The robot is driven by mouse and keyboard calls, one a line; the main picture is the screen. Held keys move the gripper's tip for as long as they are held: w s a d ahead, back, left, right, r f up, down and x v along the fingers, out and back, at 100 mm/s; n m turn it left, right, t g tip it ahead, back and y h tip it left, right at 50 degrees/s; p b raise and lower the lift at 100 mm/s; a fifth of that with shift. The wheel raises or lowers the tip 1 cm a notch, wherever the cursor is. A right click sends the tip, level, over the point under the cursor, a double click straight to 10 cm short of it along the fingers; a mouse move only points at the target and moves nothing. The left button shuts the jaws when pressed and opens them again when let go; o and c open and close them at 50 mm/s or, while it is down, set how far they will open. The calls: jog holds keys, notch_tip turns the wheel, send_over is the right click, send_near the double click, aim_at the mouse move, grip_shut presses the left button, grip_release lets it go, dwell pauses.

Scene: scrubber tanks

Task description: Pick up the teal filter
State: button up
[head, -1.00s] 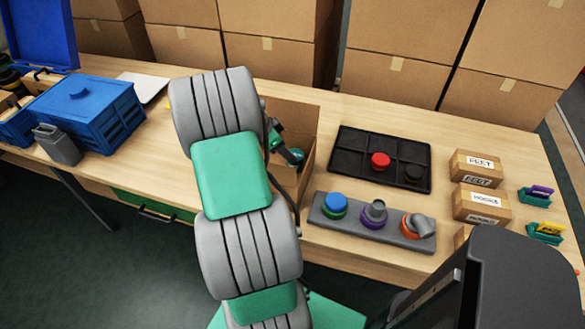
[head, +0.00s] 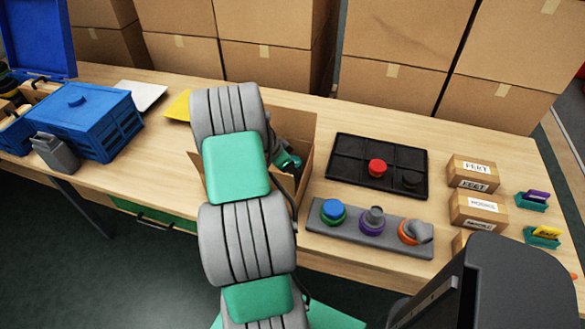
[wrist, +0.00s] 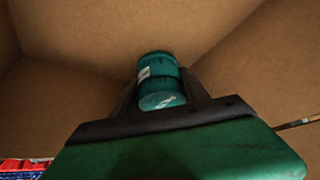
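The teal filter (wrist: 160,82) shows in the wrist view as a teal cylinder with a pale label and dark smudges, inside a cardboard box (wrist: 80,45). My gripper (wrist: 161,85) has one dark finger on each side of the filter. The fingers look close to its sides, but I cannot tell whether they touch it or grip it. In the head view my arm reaches into the open cardboard box (head: 305,165) on the workbench.
The box walls stand close around my gripper. To the right are a black divided tray (head: 345,160) with a red part and a grey holder (head: 330,224) with several coloured parts. A blue crate (head: 85,125) stands left on the workbench (head: 160,150). Stacked cartons (head: 265,65) line the back.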

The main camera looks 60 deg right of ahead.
jog(key=c, duration=0.6)
